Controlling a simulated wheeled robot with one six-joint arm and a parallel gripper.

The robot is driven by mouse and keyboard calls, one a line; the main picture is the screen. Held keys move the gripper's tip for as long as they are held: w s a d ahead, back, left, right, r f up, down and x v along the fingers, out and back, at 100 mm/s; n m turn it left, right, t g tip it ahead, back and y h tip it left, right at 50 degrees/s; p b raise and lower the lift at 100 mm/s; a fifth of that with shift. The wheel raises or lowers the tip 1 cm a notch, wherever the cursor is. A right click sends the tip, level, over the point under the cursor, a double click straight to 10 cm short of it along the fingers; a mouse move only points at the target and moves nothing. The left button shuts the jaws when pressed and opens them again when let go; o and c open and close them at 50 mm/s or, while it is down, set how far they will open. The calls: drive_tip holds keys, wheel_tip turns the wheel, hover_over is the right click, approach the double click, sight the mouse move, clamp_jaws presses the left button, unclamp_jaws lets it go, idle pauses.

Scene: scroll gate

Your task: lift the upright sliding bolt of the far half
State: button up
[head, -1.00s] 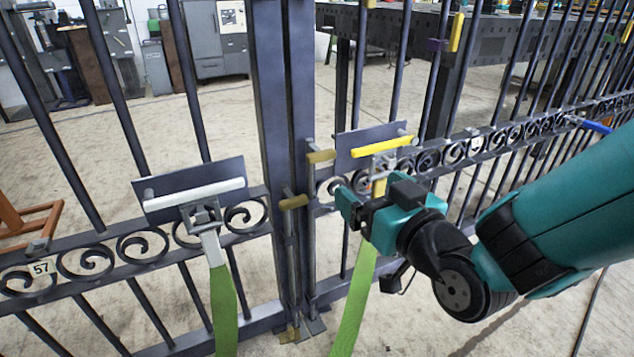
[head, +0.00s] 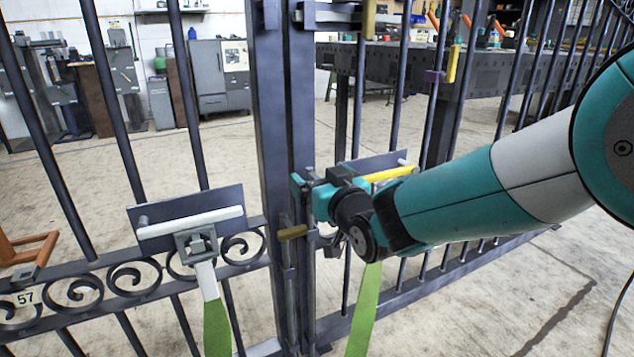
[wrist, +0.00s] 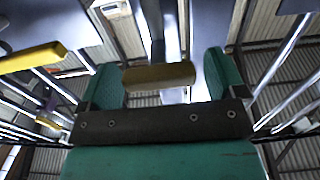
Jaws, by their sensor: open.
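The gate has two upright bolts beside its middle posts. The brass-coloured handle (wrist: 158,75) of one bolt, on the right half of the gate, lies between my fingers in the wrist view. My gripper (wrist: 160,82) is open, with one green finger on each side of this handle. In the head view my gripper (head: 309,188) is at the middle posts and hides that handle. I cannot tell whether a finger touches it. The other brass handle (head: 292,232) shows lower and slightly left, on the left half, clear of my fingers.
A yellow bar handle (head: 388,174) on a dark plate is just right of my gripper, partly behind my arm. A white bar handle (head: 190,222) is on the left half. Green straps (head: 217,328) hang below both. Upright bars and scrollwork surround the gripper.

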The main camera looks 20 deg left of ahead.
drive_tip(key=shift+w+a, duration=0.5)
drive_tip(key=shift+a, duration=0.05)
drive_tip(key=shift+c, duration=0.4)
drive_tip(key=c, duration=1.2)
wheel_tip(320, 180, up, 8)
drive_tip(key=p, duration=0.4)
drive_tip(key=o, duration=1)
drive_tip(key=shift+o, duration=1.4)
drive_tip(key=shift+f, duration=0.15)
